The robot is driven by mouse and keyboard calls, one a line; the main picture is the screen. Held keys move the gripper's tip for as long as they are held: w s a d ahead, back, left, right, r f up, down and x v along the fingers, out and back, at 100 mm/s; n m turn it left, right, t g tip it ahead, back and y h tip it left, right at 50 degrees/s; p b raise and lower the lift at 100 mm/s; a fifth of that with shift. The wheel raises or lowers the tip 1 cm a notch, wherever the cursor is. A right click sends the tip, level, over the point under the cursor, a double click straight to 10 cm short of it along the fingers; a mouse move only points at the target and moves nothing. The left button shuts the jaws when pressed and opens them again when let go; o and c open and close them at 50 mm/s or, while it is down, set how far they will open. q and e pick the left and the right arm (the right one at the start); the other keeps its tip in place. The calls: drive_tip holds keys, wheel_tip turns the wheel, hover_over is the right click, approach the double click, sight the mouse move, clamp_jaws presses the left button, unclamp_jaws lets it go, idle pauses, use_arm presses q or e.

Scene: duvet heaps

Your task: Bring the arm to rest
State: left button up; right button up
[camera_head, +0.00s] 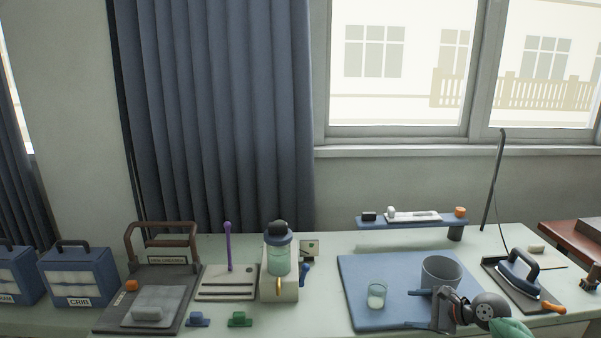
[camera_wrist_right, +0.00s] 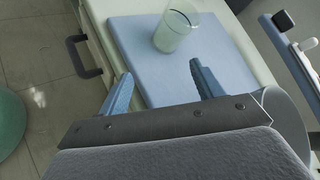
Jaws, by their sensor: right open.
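My right gripper (camera_head: 414,308) is low over the front of the blue mat (camera_head: 358,320) in the head view, beside a grey cup (camera_head: 441,271). In the right wrist view my gripper (camera_wrist_right: 160,76) shows two blue fingers spread apart with nothing between them. A clear glass (camera_head: 376,296) with pale contents stands on the mat, left of the gripper; it also shows in the wrist view (camera_wrist_right: 176,30), beyond the fingertips and apart from them. My left gripper is not in view.
An iron (camera_head: 519,272) stands on a dark board at the right. A small blue raised shelf (camera_head: 412,221) is behind the mat. A blender-like jar (camera_head: 279,256) and blue bins (camera_head: 79,275) are to the left. A drawer handle (camera_wrist_right: 82,54) juts below the table edge.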

drive_tip(key=n, duration=0.2)
drive_tip(key=f+n+h, duration=0.1)
drive_tip(key=n, duration=0.1)
drive_tip(key=shift+s+d+g, duration=0.25)
drive_tip(key=shift+s+g, duration=0.05)
drive_tip(key=shift+s, duration=0.05)
drive_tip(key=s+a+f+n+g+h, duration=0.2)
drive_tip(key=s+a+f+n, duration=0.3)
drive_tip(key=s, duration=0.8)
drive_tip(key=s+a+f+n+g+h, duration=0.1)
drive_tip(key=s+a+f+n, duration=0.5)
drive_tip(key=s, duration=0.8)
drive_tip(key=s+a+f+n+g+h, duration=0.2)
drive_tip(key=s+a+f+n, duration=0.3)
drive_tip(key=s, duration=0.9)
drive_tip(key=shift+a+f+n+g+h, duration=0.3)
drive_tip(key=shift+a+f+h, duration=0.35)
drive_tip(key=shift+a, duration=0.45)
